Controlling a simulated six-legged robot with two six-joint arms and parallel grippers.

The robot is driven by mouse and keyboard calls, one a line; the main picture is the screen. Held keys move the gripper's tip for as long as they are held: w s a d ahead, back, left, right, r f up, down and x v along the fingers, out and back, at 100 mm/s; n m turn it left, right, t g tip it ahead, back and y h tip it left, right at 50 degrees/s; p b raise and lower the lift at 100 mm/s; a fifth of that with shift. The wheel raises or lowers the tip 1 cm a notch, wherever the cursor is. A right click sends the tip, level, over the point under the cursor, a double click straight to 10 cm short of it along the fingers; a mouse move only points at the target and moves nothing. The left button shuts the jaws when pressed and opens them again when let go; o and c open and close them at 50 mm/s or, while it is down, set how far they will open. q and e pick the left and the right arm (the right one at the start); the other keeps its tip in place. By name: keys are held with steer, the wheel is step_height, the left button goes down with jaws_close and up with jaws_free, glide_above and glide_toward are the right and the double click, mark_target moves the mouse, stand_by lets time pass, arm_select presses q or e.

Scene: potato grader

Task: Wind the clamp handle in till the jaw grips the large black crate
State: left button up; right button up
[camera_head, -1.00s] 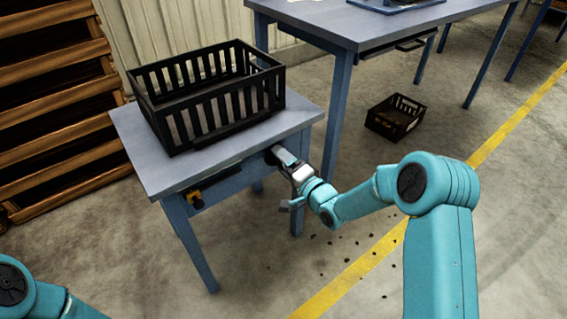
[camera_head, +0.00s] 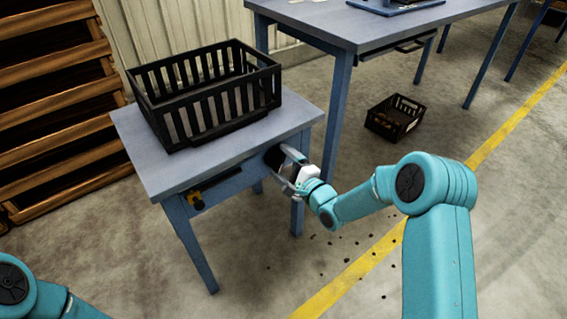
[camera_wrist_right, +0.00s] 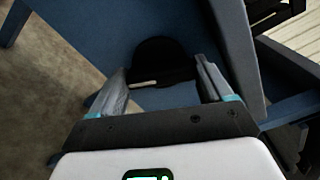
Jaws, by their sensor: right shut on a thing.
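The large black crate (camera_head: 205,118), slatted and open-topped, sits upright on the small blue-grey table (camera_head: 150,168). A dark strip runs along the foot of its near side; I cannot tell whether this is the clamp jaw or whether it touches the crate. My right gripper (camera_head: 279,163) is at the table's right side, below the top. In the right wrist view, its fingers (camera_wrist_right: 162,88) stand on either side of a round black clamp handle (camera_wrist_right: 160,62) and are shut on it. Of my left arm only a part shows at the lower left; its gripper is out of view.
A taller blue table (camera_head: 340,25) stands behind, with a small black crate (camera_head: 394,118) on the floor by it. Wooden pallets (camera_head: 55,110) are stacked at the left. Small dark bits lie on the floor near a yellow line (camera_head: 340,287).

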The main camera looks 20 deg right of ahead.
steer(key=shift+f, duration=0.1)
stand_by(0.4)
steer(key=o, duration=1)
steer(key=shift+c, duration=0.2)
steer(key=shift+s, duration=0.1)
steer(key=p+v, duration=0.3)
steer(key=v, duration=1.3)
steer(key=shift+p, duration=0.3)
steer(key=shift+s, duration=0.1)
